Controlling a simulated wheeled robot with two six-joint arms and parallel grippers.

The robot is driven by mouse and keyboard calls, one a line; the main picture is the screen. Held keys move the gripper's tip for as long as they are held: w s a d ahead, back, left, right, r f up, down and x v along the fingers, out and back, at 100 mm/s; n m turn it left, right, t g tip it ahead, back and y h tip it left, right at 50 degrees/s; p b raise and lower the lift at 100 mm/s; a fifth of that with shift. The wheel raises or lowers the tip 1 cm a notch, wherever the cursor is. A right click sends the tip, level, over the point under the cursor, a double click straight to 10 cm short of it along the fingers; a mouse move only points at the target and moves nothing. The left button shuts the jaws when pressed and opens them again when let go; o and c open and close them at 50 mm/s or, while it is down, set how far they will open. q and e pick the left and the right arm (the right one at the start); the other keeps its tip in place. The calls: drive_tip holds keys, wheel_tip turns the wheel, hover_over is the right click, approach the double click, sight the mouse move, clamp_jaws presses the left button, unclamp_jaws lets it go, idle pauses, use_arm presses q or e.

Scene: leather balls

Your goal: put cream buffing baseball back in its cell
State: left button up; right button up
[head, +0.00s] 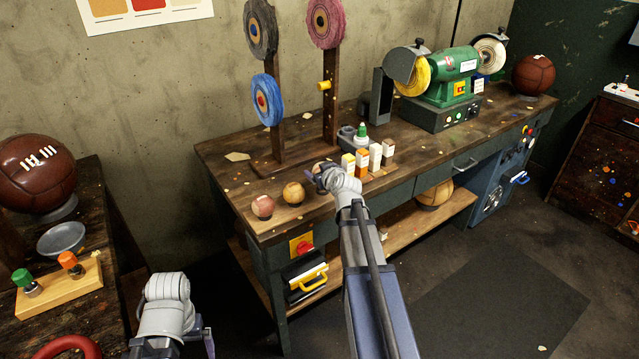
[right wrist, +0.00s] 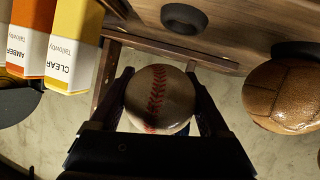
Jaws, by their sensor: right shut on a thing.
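The cream baseball with red stitching (right wrist: 160,98) is between the two dark fingers of my right gripper (right wrist: 163,103), which is shut on it. In the head view my right gripper (head: 322,177) is over the front part of the workbench, beside the small boxes, and mostly hides the ball. A pinkish ball (head: 262,206) and a tan ball (head: 293,192) sit on the bench to its left. I cannot make out an empty cell for certain; a dark ring (right wrist: 184,18) lies on wood in the wrist view. My left gripper (head: 185,347) is low at the left, its fingers partly cut off.
Small labelled boxes (head: 361,160) stand close to the right gripper. Buffing wheels on a wooden stand (head: 276,135) rise behind it. A green grinder (head: 446,80) stands farther right on the workbench (head: 230,165). A brown ball (right wrist: 285,95) is right of the baseball in the wrist view.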

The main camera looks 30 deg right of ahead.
use_arm(q)
drive_tip(key=shift+f+b, duration=1.1)
drive_tip(key=shift+f, duration=0.5)
use_arm(e)
drive_tip(key=shift+f, duration=1.55)
use_arm(q)
drive_tip(key=shift+f, duration=0.15)
use_arm(e)
drive_tip(key=shift+f, duration=0.15)
drive_tip(key=shift+f+b, duration=0.15)
drive_tip(key=shift+b, duration=0.15)
drive_tip(key=o, duration=1.1)
drive_tip(key=p+v, duration=0.1)
drive_tip(key=v, duration=0.1)
drive_tip(key=p+v, duration=0.1)
drive_tip(key=v, duration=0.4)
drive_tip(key=shift+s+a+p, duration=0.25)
drive_tip(key=shift+a+p, duration=0.1)
drive_tip(key=shift+p, duration=0.05)
drive_tip(key=shift+s, duration=0.15)
use_arm(q)
wheel_tip(320, 180, up, 2)
drive_tip(key=shift+r, duration=0.25)
